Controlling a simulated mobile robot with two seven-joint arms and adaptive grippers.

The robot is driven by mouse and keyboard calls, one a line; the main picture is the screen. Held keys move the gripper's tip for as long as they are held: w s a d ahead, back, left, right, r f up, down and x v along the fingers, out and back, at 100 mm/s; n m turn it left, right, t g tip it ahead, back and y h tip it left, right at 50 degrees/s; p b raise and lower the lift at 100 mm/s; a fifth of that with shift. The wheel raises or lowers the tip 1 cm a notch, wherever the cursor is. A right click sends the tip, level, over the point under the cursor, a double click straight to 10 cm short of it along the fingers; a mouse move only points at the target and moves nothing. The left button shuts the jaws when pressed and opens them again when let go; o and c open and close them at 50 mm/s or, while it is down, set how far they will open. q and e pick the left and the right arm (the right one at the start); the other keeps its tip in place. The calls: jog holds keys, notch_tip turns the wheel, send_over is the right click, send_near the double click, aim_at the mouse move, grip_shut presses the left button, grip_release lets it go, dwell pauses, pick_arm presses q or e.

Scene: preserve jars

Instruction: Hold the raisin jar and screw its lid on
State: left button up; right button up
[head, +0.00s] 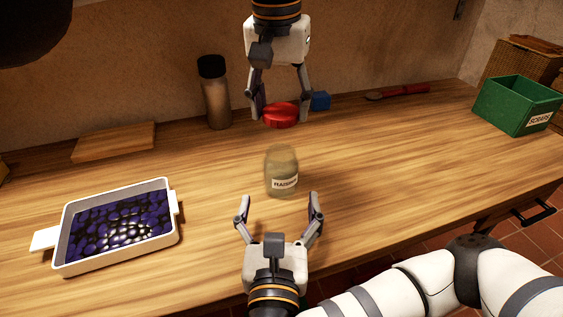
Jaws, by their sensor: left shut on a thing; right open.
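The raisin jar (281,165) is a small glass jar with a white label. It stands upright and open-topped on the wooden counter near the middle. The red lid (281,117) is held level above and behind the jar in the picture, apart from it. My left gripper (281,113) points down from above and is shut on the lid. My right gripper (279,203) is open and empty at the near side of the jar, its fingers pointing towards it. The fingers are spread wider than the jar and do not appear to touch it.
A white dish (174,236) of dark fruit stands at left. A wooden board (115,141) and a dark-capped tall jar (217,98) are at the back. A blue block (320,101) and a red-handled utensil (400,91) lie behind. A green scraps bin (505,108) stands right. Counter right of the jar is clear.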

pick_arm(q)
jog(key=shift+s+r, duration=0.25)
jog(key=shift+s, duration=0.35)
pick_arm(e)
jog(key=shift+s+r, duration=0.15)
jog(key=shift+s, duration=0.4)
pick_arm(q)
jog(key=shift+w, duration=0.15)
pick_arm(e)
jog(key=w, duration=1.2)
jog(key=shift+w+d, duration=0.15)
jog(key=shift+c, duration=0.4)
jog(key=c, duration=1.7)
pick_arm(q)
send_over(280, 164)
jog(key=w, duration=0.3)
jog(key=shift+s+f, duration=0.15)
jog(key=shift+f, duration=2.45)
jog(key=shift+f, duration=0.9)
jog(key=shift+f, duration=0.55)
